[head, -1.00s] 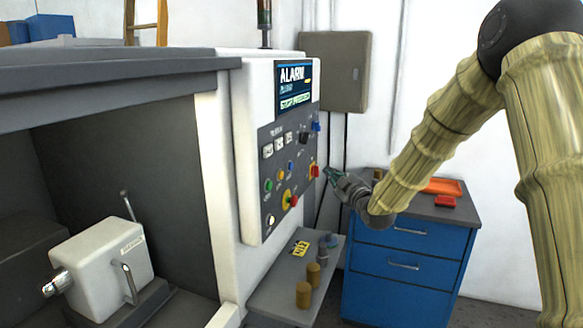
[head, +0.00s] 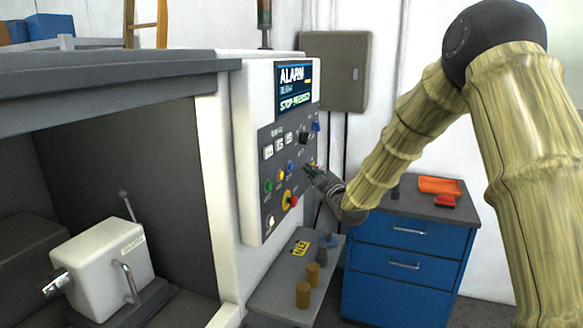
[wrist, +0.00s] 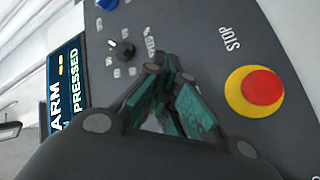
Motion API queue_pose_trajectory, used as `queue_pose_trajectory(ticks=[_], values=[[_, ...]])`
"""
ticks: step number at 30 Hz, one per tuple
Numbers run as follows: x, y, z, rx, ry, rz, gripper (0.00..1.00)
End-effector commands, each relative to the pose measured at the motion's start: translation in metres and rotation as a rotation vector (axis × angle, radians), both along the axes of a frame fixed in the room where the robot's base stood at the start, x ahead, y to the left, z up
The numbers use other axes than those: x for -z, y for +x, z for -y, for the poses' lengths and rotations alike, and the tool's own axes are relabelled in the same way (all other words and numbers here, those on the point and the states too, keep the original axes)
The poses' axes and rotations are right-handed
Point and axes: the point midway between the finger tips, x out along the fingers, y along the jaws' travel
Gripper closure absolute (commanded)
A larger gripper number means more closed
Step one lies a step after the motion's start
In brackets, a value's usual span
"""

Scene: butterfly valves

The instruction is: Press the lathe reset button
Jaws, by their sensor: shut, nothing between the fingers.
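The lathe's control panel (head: 272,195) is on the white cabinet, with several small buttons and knobs. Among them are a green button (head: 268,187) and a blue button (head: 290,167). I cannot read which one is labelled reset. My gripper (head: 309,170) is shut and empty, its tips close to the panel's right part; touching or apart, I cannot tell. In the wrist view its green-padded fingers (wrist: 165,92) lie between a black dial (wrist: 121,48) and a red stop button (wrist: 262,87) on a yellow ring. The fingers hide the panel behind them.
The screen (head: 294,89) reads ALARM and STOP PRESSED. A grey shelf (head: 268,292) with small brown cylinders (head: 304,294) lies below the panel. A blue drawer cabinet (head: 405,262) with an orange tray (head: 440,185) stands right. A grey wall box (head: 335,72) hangs behind.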

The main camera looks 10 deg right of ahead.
Motion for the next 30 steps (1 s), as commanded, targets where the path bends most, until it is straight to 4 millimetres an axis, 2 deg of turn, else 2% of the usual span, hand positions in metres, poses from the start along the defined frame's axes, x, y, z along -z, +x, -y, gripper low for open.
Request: queue_pose_trajectory(ticks=[9,30], values=[[0.002,0.012,-0.017,-0.001,0.000,-0.001,1.00],[0.001,0.012,-0.019,0.000,0.001,0.000,1.00]])
